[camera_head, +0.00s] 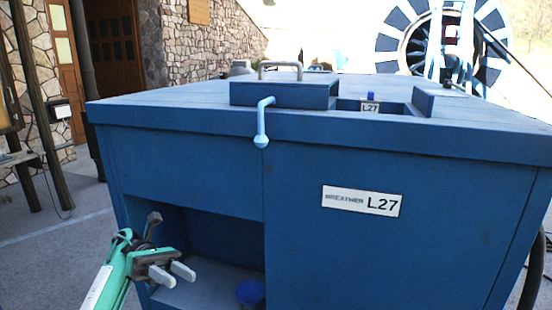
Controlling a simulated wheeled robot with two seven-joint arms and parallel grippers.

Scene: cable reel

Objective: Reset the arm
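My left gripper (182,277) is at the lower left, on a teal and white arm that comes in from the bottom edge. Its two pale grey fingers stand apart with nothing seen between them. It is in front of the open compartment at the lower left of a large blue cabinet (330,250). I cannot tell whether it is partly inside the opening. My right gripper is not in view.
A light blue bent lever (262,122) hangs over the cabinet's front edge. A blue cup-like object (251,293) is in the compartment. A lid with a grey handle (281,68) is on top. A large reel (440,40) stands behind.

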